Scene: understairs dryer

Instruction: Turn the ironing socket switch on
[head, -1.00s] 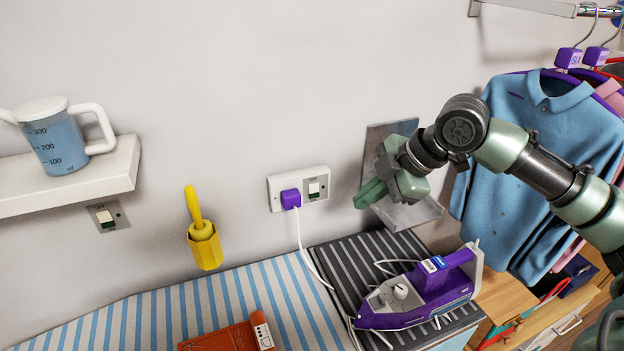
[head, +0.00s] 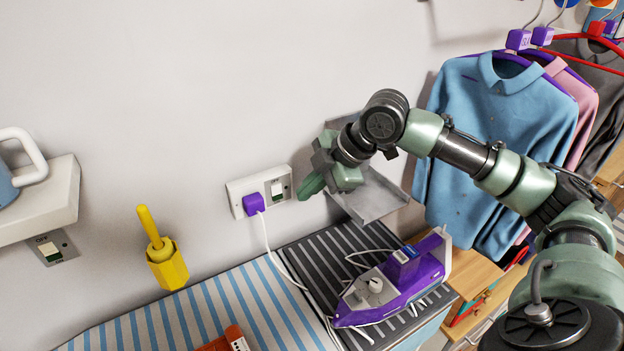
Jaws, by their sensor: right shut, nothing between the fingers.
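The ironing socket (head: 259,191) is a white wall plate with a purple plug (head: 254,203) in its left side and a white cord hanging down. Its rocker switch (head: 277,188) sits on the right half of the plate, with a green patch beside it. My right gripper (head: 308,187) is shut and empty, with its green fingers just right of the socket plate, at about the switch's height. A gap to the switch shows in the picture; the depth to the wall is hard to tell. My left gripper is out of view.
A purple iron (head: 396,284) stands on a dark ribbed mat (head: 318,262) below. Another switch (head: 50,250), a yellow holder (head: 167,265) and a shelf (head: 45,205) are left. Shirts (head: 490,140) hang right.

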